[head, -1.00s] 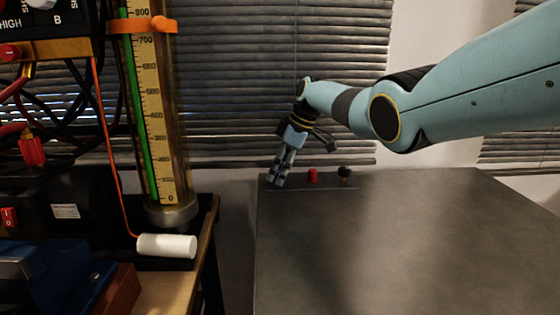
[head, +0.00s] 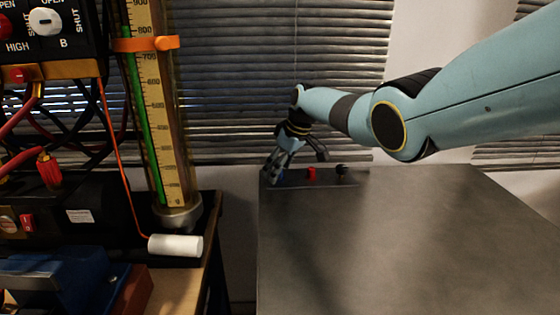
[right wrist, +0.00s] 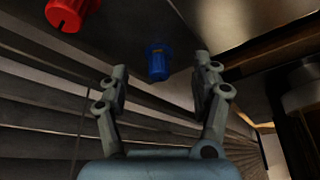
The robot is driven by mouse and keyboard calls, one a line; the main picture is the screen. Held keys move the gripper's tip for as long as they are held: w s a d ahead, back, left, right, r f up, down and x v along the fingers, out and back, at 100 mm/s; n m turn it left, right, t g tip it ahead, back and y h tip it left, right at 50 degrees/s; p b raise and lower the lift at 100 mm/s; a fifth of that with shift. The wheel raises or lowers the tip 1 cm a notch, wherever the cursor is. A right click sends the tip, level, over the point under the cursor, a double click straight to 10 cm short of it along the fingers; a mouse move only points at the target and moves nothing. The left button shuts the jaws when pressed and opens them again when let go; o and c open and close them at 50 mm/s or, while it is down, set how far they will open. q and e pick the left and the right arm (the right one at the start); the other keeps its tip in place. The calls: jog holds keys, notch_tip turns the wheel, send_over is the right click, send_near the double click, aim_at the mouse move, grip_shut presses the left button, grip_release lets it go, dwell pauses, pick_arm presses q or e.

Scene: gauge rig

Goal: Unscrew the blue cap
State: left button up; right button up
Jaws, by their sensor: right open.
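The blue cap (right wrist: 157,64) shows in the right wrist view, standing on a dark surface. It lies ahead of and between the fingertips of my right gripper (right wrist: 161,72), which is open and empty. No finger visibly touches the cap. In the head view my right gripper (head: 270,174) is low at the far left corner of the grey table. The blue cap cannot be made out there, and the gripper seems to cover its place. My left gripper is in neither view.
A red cap (head: 312,173) and a black knob (head: 342,169) stand in line to the right of the gripper on the grey table (head: 400,240), otherwise clear. A tall gauge tube (head: 165,110) and a white cylinder (head: 176,245) are on the wooden bench at left. Blinds hang behind.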

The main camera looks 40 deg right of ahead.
jog(key=shift+r+m+h+p, duration=0.15)
jog(key=shift+m+h+p, duration=0.35)
jog(key=shift+m+p, duration=0.6)
jog(key=shift+m+h+p, duration=0.3)
jog(key=shift+m+p, duration=0.3)
jog(key=shift+m, duration=0.3)
jog(key=m+h, duration=0.1)
jog(key=m, duration=0.1)
jog(key=shift+m+p, duration=0.4)
jog(key=shift+f+m+h, duration=0.2)
jog(key=shift+m+h, duration=0.4)
jog(key=shift+m, duration=0.9)
jog(key=shift+c, duration=0.5)
jog(key=shift+g, duration=0.3)
grip_shut()
jog(key=shift+d+n, duration=0.1)
jog(key=shift+n, duration=0.6)
jog(key=shift+n+y, duration=0.5)
jog(key=shift+n, duration=0.1)
jog(key=shift+n+y, duration=0.5)
jog(key=shift+n, duration=0.9)
